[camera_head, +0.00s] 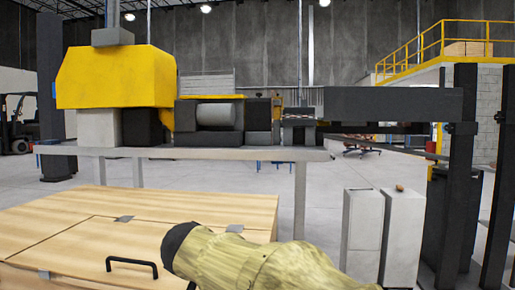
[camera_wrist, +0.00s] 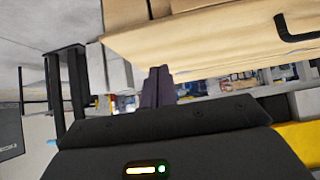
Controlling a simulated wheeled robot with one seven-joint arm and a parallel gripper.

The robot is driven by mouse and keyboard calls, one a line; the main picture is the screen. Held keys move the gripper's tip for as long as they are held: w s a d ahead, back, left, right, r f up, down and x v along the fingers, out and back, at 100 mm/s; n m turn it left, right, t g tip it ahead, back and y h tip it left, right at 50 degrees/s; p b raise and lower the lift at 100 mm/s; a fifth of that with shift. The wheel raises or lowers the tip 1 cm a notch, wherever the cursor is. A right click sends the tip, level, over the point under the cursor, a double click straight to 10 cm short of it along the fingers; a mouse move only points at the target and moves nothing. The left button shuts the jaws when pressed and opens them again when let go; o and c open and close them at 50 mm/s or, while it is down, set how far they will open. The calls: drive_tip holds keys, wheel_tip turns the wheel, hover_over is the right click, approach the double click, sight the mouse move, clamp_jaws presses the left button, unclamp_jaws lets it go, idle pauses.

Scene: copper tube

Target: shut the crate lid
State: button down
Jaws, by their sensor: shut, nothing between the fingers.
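The wooden crate (camera_head: 55,215) stands at the lower left in the head view. Its lid (camera_head: 150,235) has a black handle (camera_head: 132,262) and small grey hinges at its back seam. The lid lies about level with the crate top; I cannot tell if it is fully seated. My arm covers its right front part. In the wrist view the handle (camera_wrist: 293,30) shows at the upper right on pale wood. My gripper (camera_wrist: 158,72) shows there as two dark fingers close together, shut and empty, apart from the handle. In the head view my gripper is hidden.
A grey table (camera_head: 230,153) with yellow and grey machinery stands behind the crate. Two pale upright blocks (camera_head: 381,235) and dark posts (camera_head: 460,180) stand to the right. Open floor (camera_head: 335,180) lies between the table and the blocks.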

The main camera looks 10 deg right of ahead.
wheel_tip(320, 180, down, 9)
drive_tip(key=s+b, duration=0.1)
drive_tip(key=b, duration=0.5)
drive_tip(key=shift+r+b, duration=0.2)
drive_tip(key=shift+b, duration=0.15)
drive_tip(key=shift+s+d, duration=0.1)
drive_tip(key=shift+r, duration=0.1)
wheel_tip(320, 180, up, 6)
drive_tip(key=f+p, duration=0.1)
drive_tip(key=p, duration=0.2)
drive_tip(key=s+a+f+p, duration=0.1)
drive_tip(key=s+a, duration=0.3)
drive_tip(key=s, duration=0.4)
drive_tip(key=shift+s+f, duration=0.4)
drive_tip(key=shift+f, duration=0.2)
drive_tip(key=shift+d, duration=0.1)
